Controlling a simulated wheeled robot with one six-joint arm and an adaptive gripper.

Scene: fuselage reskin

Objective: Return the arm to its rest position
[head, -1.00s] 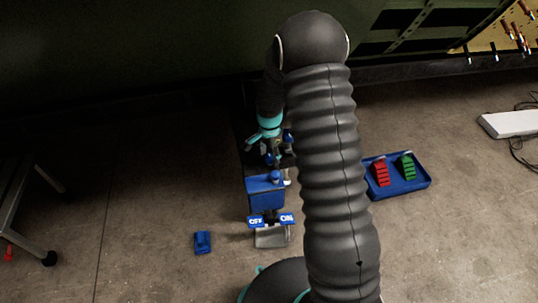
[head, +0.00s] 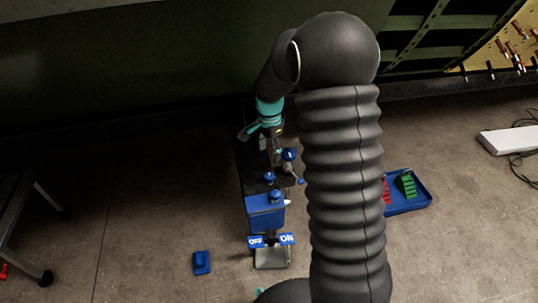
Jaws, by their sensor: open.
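My arm (head: 342,190), in a dark ribbed cover, rises through the middle of the head view and bends over at the top. Its teal wrist (head: 269,106) hangs down left of the bend. My gripper (head: 257,130) is open and small in the picture, with nothing seen between its fingers. It shows just above the blue-knobbed parts in the picture and looks apart from them. My sleeve hides part of the floor behind it.
A blue box (head: 265,212) with OFF and ON labels stands below the gripper. A blue tray (head: 412,203) with red and green blocks is partly hidden by my arm. A small blue piece (head: 201,262) lies on the floor. A dark green panel (head: 130,50) spans the back.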

